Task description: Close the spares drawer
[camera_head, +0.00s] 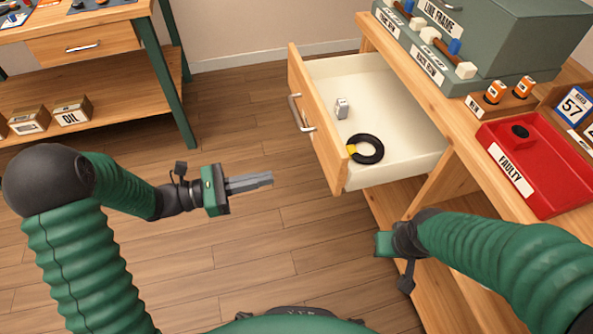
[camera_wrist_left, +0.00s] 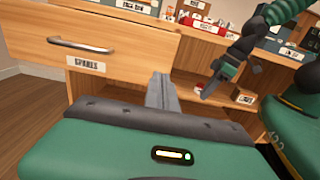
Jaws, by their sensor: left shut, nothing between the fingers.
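The spares drawer (camera_head: 385,85) is pulled well out of the wooden workbench at the right in the head view. Its wooden front (camera_head: 316,120) faces left and has a metal handle (camera_head: 301,114). In the left wrist view the drawer front (camera_wrist_left: 140,48) shows a SPARES label (camera_wrist_left: 86,64) and the handle (camera_wrist_left: 80,45). My left gripper (camera_head: 268,179) is shut and empty, left of and apart from the drawer front. My right gripper (camera_head: 384,243) is below the drawer, near the bench; its fingers are hidden in the head view.
A black ring (camera_head: 370,149) with a yellow part and a small metal piece (camera_head: 341,108) lie inside the drawer. A red FAULTY tray (camera_head: 540,190) and a grey-green case (camera_head: 500,35) stand on the bench. Open floor (camera_head: 235,110) lies left of the drawer, before another table (camera_head: 75,48).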

